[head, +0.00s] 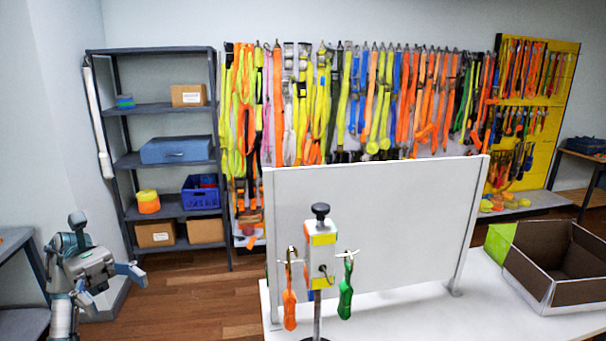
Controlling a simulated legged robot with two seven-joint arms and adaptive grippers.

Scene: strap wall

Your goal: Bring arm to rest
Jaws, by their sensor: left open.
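My left gripper (116,287) is at the lower left of the head view, raised in front of the floor and well to the left of the white table. It is open, with nothing between its fingers. My right gripper is out of view. A stand (322,240) with a black knob is at the front of the table. An orange strap piece (290,309) hangs on its left hook and a green one (345,300) on its right hook.
A white panel (400,215) stands upright behind the stand. An open box (530,290) is on the table's right side. A shelf rack (165,205) and a wall of hanging straps (370,100) are behind. A dark table (20,322) is at the left edge.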

